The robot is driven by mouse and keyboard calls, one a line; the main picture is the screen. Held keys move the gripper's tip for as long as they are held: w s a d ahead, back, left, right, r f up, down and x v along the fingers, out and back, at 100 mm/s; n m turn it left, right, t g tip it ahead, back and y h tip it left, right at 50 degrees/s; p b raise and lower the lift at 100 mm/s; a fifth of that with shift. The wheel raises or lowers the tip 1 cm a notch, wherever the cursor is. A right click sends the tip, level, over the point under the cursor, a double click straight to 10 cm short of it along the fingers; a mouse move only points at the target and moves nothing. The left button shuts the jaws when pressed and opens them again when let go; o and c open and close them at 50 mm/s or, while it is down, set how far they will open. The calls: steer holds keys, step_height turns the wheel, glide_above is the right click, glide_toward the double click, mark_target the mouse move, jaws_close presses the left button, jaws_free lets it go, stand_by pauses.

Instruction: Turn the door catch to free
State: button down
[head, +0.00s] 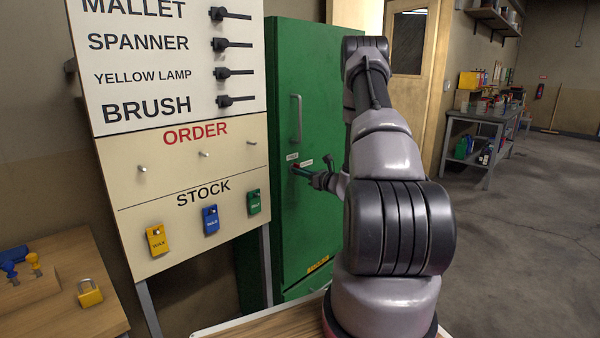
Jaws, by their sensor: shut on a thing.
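A green cabinet (300,80) stands behind my arm, with its door shut and a long vertical handle (297,119) on it. The door catch (299,170) is a small part on the door below that handle, with a bit of red on it and small white labels above and beside it. My gripper (311,175) reaches in from the right and is shut on the catch. The fingertips are small in view, and the labels are too small to read. My arm hides the right part of the door.
A board (180,150) with word rows, black pegs and the headings ORDER and STOCK stands left of the cabinet. Yellow, blue and green tags hang on it. A wooden table with a yellow padlock (90,293) is at lower left. Open floor (510,240) lies at right.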

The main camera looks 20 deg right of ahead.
stand_by(0.3)
steer(key=c, duration=0.9)
jaws_free()
steer(key=shift+s+d, duration=0.1)
steer(key=v, duration=1)
steer(key=shift+s, duration=0.3)
